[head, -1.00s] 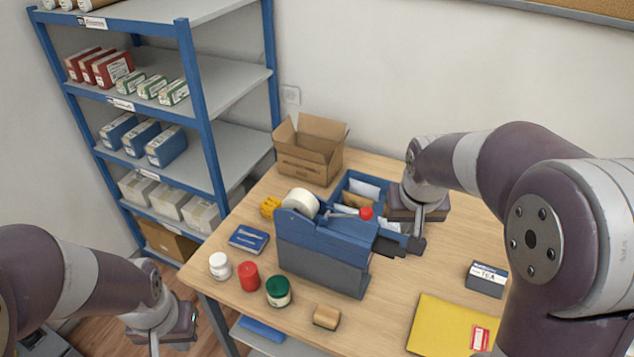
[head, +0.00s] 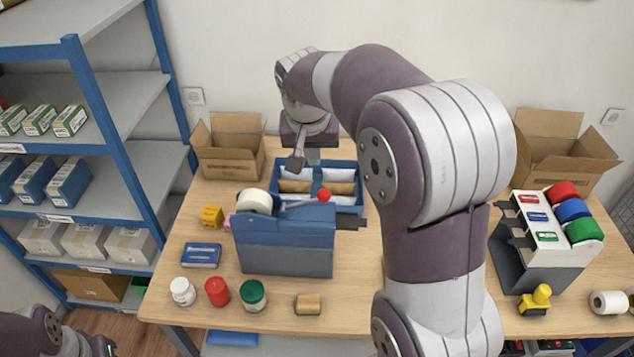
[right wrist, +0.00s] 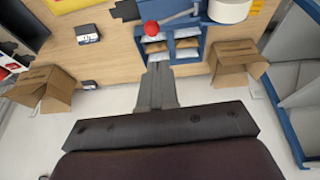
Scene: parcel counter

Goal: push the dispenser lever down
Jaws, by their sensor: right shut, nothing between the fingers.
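The blue and grey dispenser (head: 285,245) stands on the table with a white roll (head: 254,202) at its left end. Its lever is a thin rod with a red knob (head: 324,196) at its right end, just above the dispenser's top. The knob also shows in the right wrist view (right wrist: 151,28). My right gripper (head: 298,162) is shut and empty, behind the lever and above the blue divided tray, apart from the knob. Its closed fingers (right wrist: 158,75) point toward the tray in the right wrist view. My left gripper (head: 106,346) is barely in view at the bottom left.
The blue tray (head: 361,205) holds several packets. Open cartons (head: 228,165) stand at the back left and back right (head: 552,150). Several jars (head: 217,292) and a tan block (head: 308,304) line the front edge. A coloured-roll stand (head: 520,262) is at right. My right arm hides the table's middle.

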